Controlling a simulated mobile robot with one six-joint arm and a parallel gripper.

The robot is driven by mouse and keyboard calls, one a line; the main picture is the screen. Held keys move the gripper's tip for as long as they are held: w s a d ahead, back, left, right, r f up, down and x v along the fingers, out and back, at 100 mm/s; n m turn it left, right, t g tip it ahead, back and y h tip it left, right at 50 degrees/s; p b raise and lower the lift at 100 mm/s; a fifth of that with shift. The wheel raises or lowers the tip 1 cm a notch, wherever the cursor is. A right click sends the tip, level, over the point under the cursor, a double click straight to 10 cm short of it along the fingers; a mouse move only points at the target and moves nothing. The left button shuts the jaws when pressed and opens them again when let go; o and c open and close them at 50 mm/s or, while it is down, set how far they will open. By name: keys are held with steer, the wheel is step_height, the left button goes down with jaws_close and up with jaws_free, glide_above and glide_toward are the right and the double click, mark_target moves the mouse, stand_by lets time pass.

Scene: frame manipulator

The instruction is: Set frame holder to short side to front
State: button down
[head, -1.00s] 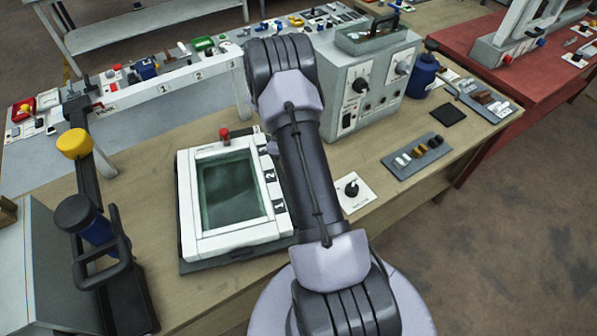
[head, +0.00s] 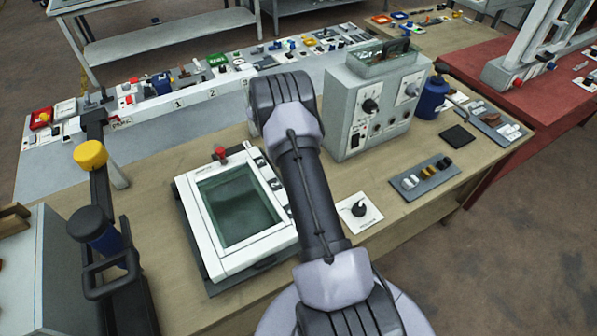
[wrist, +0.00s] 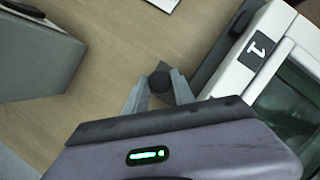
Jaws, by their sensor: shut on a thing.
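The frame holder is a white rectangular frame (head: 195,222) with dark green glass, on a dark base plate. In the head view it stands at an angle on the wooden bench, a small red knob (head: 221,153) at its back edge. In the wrist view its white edge with a black label "1" (wrist: 262,46) is at right. My gripper (wrist: 158,90) is shut on a dark round knob (wrist: 160,80) close beside the holder's dark edge. How the knob joins the holder cannot be made out. In the head view my own arm hides the gripper.
A grey control box (head: 372,95) stands behind my arm. A white card with a black knob (head: 358,210) and a switch panel (head: 425,178) lie to the right. A yellow-topped post (head: 90,155) and blue clamp (head: 95,228) stand at left. Bench around the holder is mostly clear.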

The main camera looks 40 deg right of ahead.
steer(key=shift+w+r, duration=0.1)
steer(key=shift+w, duration=0.1)
steer(key=c, duration=1.5)
jaws_free()
steer(key=o, duration=0.4)
steer(key=shift+w, duration=0.15)
steer(key=shift+o, duration=0.2)
steer(key=p+v, duration=0.3)
steer(key=v, duration=1.4)
steer(key=shift+a+r, duration=0.1)
